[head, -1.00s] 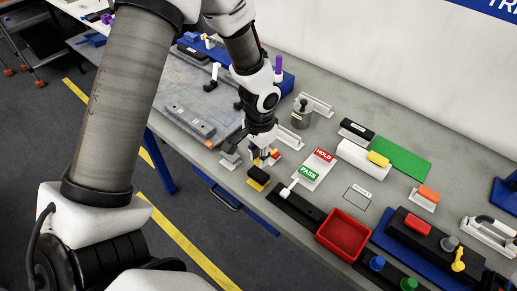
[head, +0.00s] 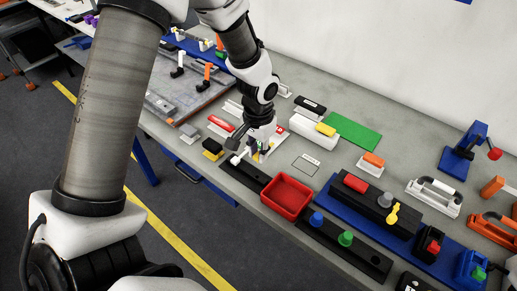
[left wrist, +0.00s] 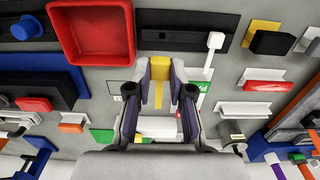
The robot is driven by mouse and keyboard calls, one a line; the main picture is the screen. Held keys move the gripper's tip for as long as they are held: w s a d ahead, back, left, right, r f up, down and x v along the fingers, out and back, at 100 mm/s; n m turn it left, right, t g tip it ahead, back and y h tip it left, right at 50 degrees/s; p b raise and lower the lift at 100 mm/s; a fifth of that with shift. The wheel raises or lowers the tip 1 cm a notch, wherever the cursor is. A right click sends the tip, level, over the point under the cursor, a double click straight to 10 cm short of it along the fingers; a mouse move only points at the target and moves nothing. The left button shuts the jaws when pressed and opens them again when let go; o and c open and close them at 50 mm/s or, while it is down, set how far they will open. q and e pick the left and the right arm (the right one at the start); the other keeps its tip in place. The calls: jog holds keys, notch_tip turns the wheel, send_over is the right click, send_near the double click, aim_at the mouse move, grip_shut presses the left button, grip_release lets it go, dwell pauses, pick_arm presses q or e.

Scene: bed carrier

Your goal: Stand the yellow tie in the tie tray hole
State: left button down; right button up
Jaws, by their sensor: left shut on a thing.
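The yellow tie (left wrist: 158,72) is T-shaped and sits between the two fingers of my left gripper (left wrist: 160,72) in the left wrist view. The gripper is shut on it. In the head view my left gripper (head: 258,150) hangs low over the bench, by the PASS/HOLD card, and mostly hides the tie. A blue tray (head: 182,44) at the back left carries small coloured upright pieces; it may be the tie tray, but I cannot make out a hole. My right gripper is not in view.
A red bin (head: 287,195) and a dark strip with a white-tipped lever (head: 240,158) are close to the gripper. A black-and-yellow block (head: 212,149) is to its left. White and orange upright pieces (head: 207,71) stand on a grey plate.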

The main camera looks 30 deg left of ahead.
aim_at(257, 154)
pick_arm(q)
jog(key=f+b, duration=0.1)
jog(key=f, duration=0.2)
jog(key=f+b, duration=0.1)
jog(key=shift+a+f+b, duration=0.25)
jog(key=shift+b, duration=0.05)
jog(key=shift+d+f+b, duration=0.1)
jog(key=shift+f+b, duration=0.3)
jog(key=shift+f, duration=0.35)
jog(key=shift+p, duration=0.55)
dwell(0.5)
jog(key=shift+f+b, duration=0.95)
jog(key=shift+f, duration=0.35)
jog(key=c, duration=1)
grip_release()
jog(key=shift+o, duration=0.2)
